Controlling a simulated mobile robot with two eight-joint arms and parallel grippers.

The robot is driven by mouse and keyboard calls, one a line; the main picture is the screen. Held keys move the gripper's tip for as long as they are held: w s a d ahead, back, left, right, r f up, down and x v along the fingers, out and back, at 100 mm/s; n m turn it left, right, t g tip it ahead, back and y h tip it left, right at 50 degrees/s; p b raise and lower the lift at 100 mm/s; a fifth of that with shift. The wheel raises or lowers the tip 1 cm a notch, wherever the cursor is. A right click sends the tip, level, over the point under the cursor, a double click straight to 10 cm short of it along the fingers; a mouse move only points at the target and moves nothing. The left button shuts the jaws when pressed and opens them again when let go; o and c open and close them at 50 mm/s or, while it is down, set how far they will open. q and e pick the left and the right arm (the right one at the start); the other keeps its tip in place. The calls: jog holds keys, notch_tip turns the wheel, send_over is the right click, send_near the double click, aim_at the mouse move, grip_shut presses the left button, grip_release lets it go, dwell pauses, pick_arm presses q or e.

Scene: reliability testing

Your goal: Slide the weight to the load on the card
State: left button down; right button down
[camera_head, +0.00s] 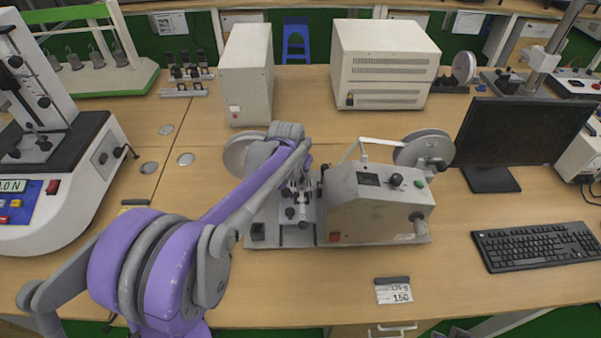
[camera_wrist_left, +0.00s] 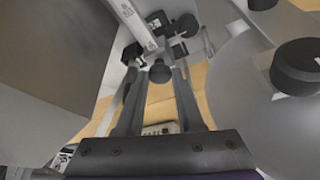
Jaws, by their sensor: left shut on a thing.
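The grey tester (camera_head: 375,205) stands on the middle bench, with a wheel at its left and another at its right. A card (camera_head: 394,291) lies in front of it; its lower line looks like 150, and the upper line is hard to read. My left gripper (camera_head: 292,185) is over the tester's left part, its fingers partly hidden by my arm. In the left wrist view its two fingers are on either side of a dark round knob (camera_wrist_left: 160,71), and it is shut on it. A pale marked beam (camera_wrist_left: 133,22) is just beyond. I cannot tell whether the knob is the weight.
A keyboard (camera_head: 535,246) and black monitor (camera_head: 520,135) stand to the right. Two pale cabinets (camera_head: 385,60) (camera_head: 247,75) are behind the tester. A white instrument (camera_head: 75,190) is at the left. The bench in front around the card is clear.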

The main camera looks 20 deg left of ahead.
dwell(0.5)
pick_arm(q)
jog(key=s, duration=0.1)
jog(key=s+d, duration=0.1)
jog(key=s, duration=0.1)
jog(key=s+d, duration=0.1)
jog(key=shift+s+d, duration=0.15)
jog(key=shift+s, duration=0.2)
jog(key=c, duration=0.5)
grip_release()
jog(key=v, duration=1)
jog(key=shift+r, duration=0.4)
